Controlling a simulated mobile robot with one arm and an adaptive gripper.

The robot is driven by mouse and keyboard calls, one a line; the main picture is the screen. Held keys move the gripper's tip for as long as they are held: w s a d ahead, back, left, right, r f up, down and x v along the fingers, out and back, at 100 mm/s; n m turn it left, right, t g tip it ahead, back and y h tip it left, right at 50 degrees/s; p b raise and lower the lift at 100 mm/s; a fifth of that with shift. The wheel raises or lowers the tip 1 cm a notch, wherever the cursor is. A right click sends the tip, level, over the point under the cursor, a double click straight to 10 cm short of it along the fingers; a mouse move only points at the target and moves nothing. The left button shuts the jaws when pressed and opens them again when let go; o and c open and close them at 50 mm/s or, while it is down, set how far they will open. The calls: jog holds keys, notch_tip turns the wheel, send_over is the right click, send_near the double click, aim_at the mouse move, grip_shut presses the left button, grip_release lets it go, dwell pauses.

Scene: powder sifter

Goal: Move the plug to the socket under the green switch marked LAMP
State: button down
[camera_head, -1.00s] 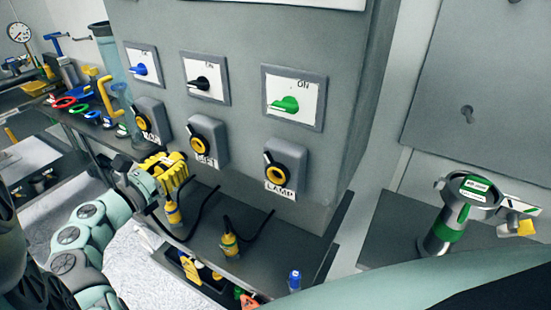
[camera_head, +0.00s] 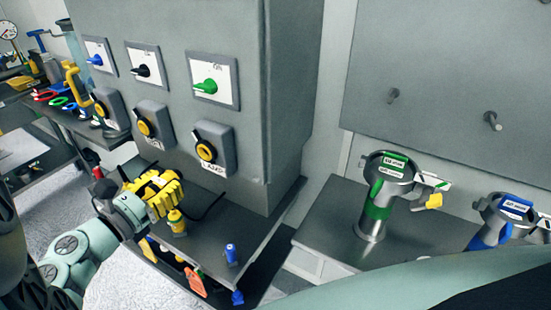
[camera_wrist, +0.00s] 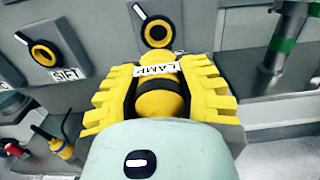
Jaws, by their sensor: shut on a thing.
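The green switch (camera_head: 206,86) is on the grey cabinet in the head view, right of the other two switches. Below it is the LAMP socket (camera_head: 226,139), with a yellow ring and a dark centre; it also shows in the wrist view (camera_wrist: 157,32), straight beyond the fingers. My gripper (camera_head: 160,186) has its yellow ribbed fingers shut on a yellow plug (camera_wrist: 160,98) with a dark band. It is in front of the cabinet, low and left of the LAMP socket in the head view. The plug's front end and any contact with the socket are unclear.
Another yellow plug (camera_head: 176,222) stands on the dark shelf below the gripper. One with a cable (camera_wrist: 62,149) shows at left in the wrist view. The SIFT socket (camera_wrist: 44,54) is left of LAMP. A small blue item (camera_head: 231,254) stands on the shelf.

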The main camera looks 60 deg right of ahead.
aim_at(178, 172)
jog(key=shift+w+d+r+p, duration=0.1)
jog(key=shift+d+p, duration=0.15)
jog(key=shift+d, duration=0.1)
jog(key=shift+w+d+r+p, duration=0.1)
jog(key=shift+d+p, duration=0.15)
jog(key=shift+d, duration=0.1)
jog(key=shift+w+d+p, duration=0.1)
jog(key=shift+d+p, duration=1.1)
jog(key=shift+d, duration=1)
jog(key=shift+d+f+b, duration=0.2)
jog(key=shift+d+b, duration=0.2)
jog(key=shift+d, duration=0.25)
jog(key=shift+b, duration=1.4)
jog(key=shift+w+d+b, duration=0.1)
jog(key=shift+d+b, duration=0.2)
jog(key=shift+d, duration=0.65)
jog(key=c, duration=0.7)
grip_release()
